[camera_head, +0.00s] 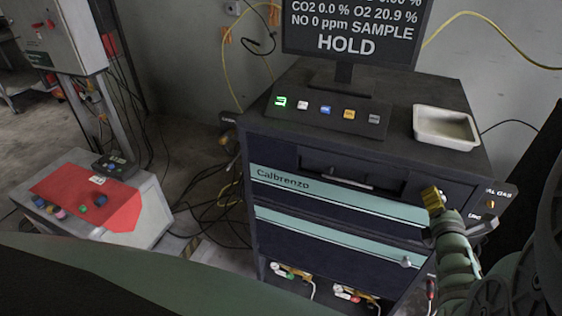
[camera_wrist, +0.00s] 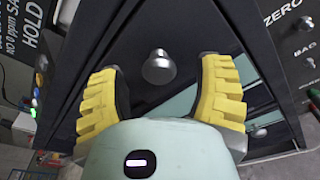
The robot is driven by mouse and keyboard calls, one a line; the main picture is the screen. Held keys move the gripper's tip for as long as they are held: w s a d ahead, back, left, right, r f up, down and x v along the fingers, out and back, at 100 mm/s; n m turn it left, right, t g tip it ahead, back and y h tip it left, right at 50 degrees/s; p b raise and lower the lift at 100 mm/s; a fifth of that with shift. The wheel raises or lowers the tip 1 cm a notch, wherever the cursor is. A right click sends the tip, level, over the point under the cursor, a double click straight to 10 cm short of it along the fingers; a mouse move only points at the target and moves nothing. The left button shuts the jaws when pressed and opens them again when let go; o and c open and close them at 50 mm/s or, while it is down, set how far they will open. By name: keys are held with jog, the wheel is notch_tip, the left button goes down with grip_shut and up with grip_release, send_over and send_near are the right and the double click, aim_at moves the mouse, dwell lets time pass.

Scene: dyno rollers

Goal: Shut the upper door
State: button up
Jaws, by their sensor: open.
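The upper door (camera_head: 330,208) is the dark front panel under the teal strip marked Calbrenzo on the cabinet. I cannot tell from the head view how far it stands open. My gripper (camera_head: 434,198) is at the right end of that strip, with its yellow fingers open. In the wrist view the two fingers (camera_wrist: 160,95) stand wide apart, with a round metal knob (camera_wrist: 158,66) on a dark panel beyond and between them. The fingers do not appear to touch the knob. In the head view my gripper hides this knob.
The lower door (camera_head: 320,248) has its own knob (camera_head: 405,261). Hoses with clamps (camera_head: 290,272) lie in the open shelf below. A monitor (camera_head: 345,40), a button panel (camera_head: 330,110) and a white tray (camera_head: 445,140) stand on top. A low box (camera_head: 160,205) stands at left; cables cross the floor.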

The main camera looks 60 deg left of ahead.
jog(key=v, duration=0.9)
jog(key=shift+s, duration=0.3)
jog(key=shift+d, duration=0.1)
